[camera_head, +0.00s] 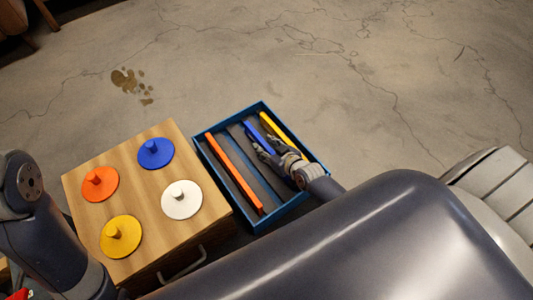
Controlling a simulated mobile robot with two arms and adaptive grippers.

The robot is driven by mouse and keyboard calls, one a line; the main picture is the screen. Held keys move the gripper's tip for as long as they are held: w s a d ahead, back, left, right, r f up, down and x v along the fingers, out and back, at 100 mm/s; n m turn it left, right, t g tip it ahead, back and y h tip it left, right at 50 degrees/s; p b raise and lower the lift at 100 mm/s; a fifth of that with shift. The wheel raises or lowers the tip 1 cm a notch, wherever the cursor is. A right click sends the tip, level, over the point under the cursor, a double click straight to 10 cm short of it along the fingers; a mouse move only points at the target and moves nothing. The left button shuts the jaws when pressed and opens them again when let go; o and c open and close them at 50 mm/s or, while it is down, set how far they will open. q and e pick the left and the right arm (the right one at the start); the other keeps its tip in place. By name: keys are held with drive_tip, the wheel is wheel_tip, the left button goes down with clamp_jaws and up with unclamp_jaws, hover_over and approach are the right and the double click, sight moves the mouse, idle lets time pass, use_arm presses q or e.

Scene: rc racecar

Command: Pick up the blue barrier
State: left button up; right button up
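The blue barrier (254,132) is a short blue bar lying in a blue-rimmed tray (216,162), between an orange-red bar and a yellow bar. My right gripper (262,147) reaches into the tray from the lower right. Its fingers are at the near part of the blue barrier and hide some of it. The fingers are too small and dark to tell whether they are open around the bar or shut on it. My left arm shows at the left edge, but its gripper is out of view.
The orange-red bar (235,173) and the yellow bar (280,133) lie on either side in the tray. A wooden box (139,181) with blue, orange, white and yellow knobbed discs stands at the left. The concrete floor beyond is mostly clear.

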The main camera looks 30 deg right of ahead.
clamp_jaws()
drive_tip(key=shift+r, duration=0.2)
